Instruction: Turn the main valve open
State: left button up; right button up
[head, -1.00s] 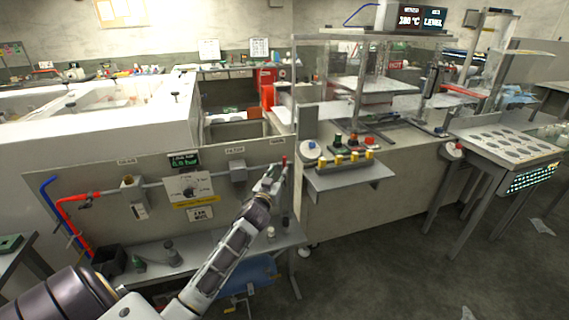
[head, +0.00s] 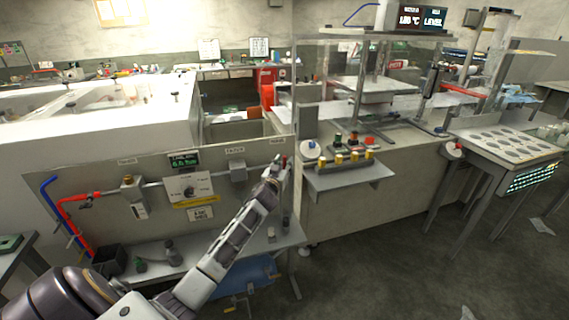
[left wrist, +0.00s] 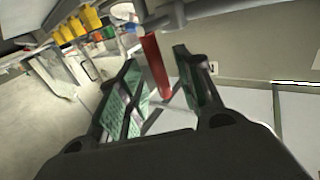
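A wall panel (head: 75,165) carries a grey pipe line with a gauge box, a dark readout and a small red handle (head: 284,158) at its right end. My left gripper (head: 278,172) is at that handle. In the left wrist view, the red handle (left wrist: 155,65) hangs from a grey fitting and reaches between the spread fingers of my left gripper (left wrist: 162,85). A gap shows between the handle and the right finger; contact with the left finger cannot be told. My right gripper is not in view.
A grey shelf (head: 345,178) with yellow-topped parts stands right of the handle. A low bench (head: 205,262) below the panel holds a dark box (head: 108,260) and small fittings. The floor at right is mostly clear.

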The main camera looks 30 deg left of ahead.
pick_arm(q)
jog(key=shift+x, duration=0.9)
grip_shut()
